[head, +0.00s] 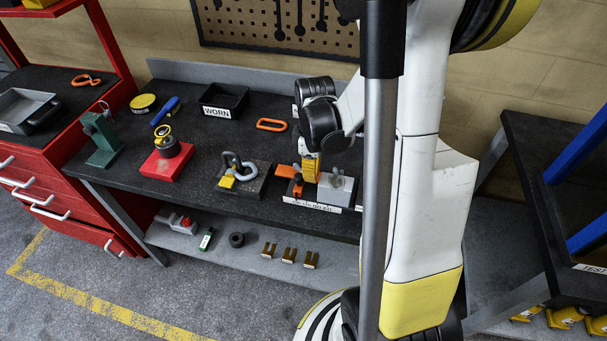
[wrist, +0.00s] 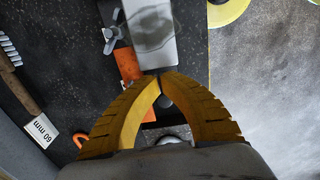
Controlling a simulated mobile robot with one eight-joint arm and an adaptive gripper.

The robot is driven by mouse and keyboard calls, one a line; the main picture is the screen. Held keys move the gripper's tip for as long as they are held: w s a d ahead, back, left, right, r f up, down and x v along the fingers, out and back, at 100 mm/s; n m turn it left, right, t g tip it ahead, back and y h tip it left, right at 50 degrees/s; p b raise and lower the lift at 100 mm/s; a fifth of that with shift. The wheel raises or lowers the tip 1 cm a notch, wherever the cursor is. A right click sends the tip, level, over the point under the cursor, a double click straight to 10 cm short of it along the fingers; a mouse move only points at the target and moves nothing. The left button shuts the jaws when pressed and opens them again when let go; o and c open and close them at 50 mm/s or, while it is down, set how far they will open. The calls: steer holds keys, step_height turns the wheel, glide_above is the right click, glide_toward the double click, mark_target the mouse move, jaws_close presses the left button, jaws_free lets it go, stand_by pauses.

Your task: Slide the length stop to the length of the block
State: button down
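The fixture with an orange part (head: 288,171) and a dark wing-shaped screw stands near the front of the black bench, with a white label on its front. A grey block-like piece (head: 337,190) is at its right. My gripper (head: 311,177) points down between them. In the wrist view my gripper (wrist: 160,76) has its yellow fingers curved together, tips meeting. Nothing is clearly held between them. The orange part (wrist: 128,65), a grey wing screw (wrist: 112,39) and a light grey smudged piece (wrist: 154,32) lie beyond the tips. The fingers hide part of the fixture, and contact is unclear.
Left on the bench (head: 119,181) are a shackle on a dark plate (head: 238,171), a red block (head: 168,162) and a green fixture (head: 103,142). Behind are a black WORN bin (head: 223,100) and an orange ring (head: 271,125).

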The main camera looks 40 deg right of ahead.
steer(key=shift+s+d, duration=0.7)
steer(key=shift+s, duration=0.25)
step_height(320, 180, up, 6)
steer(key=w+p, duration=0.1)
steer(key=p, duration=0.3)
steer(key=shift+a, duration=0.4)
